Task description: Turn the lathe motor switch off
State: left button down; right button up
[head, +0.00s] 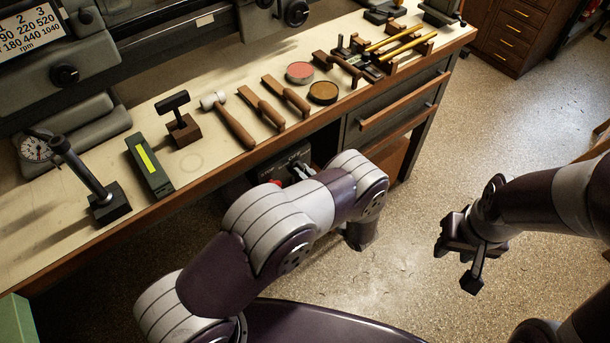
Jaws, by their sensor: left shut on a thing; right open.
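A dark grey box (284,163) with a bit of red (276,183) at its lower left sits in the shadow under the front of the bench; I take it for the lathe motor switch housing. My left arm reaches up to it, and my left gripper (303,172) is at its right side, mostly hidden by my own wrist and forearm. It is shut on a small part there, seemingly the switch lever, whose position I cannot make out. My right gripper (459,262) is open and empty above the floor at the right, well away from the bench.
The bench top (195,160) holds a mallet (229,119), wooden-handled tools (262,108), round tins (300,72), a green box (149,166) and a black stand (108,204). A drawer (398,99) is right of the switch. Floor (445,165) at right is free.

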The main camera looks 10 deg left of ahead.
pick_arm(q)
jog(key=shift+n, duration=0.8)
jog(key=c, duration=1.1)
grip_release()
jog(key=b+v, duration=0.1)
jog(key=v, duration=1.1)
jog(key=shift+s+d, duration=0.25)
jog(key=shift+s, duration=0.05)
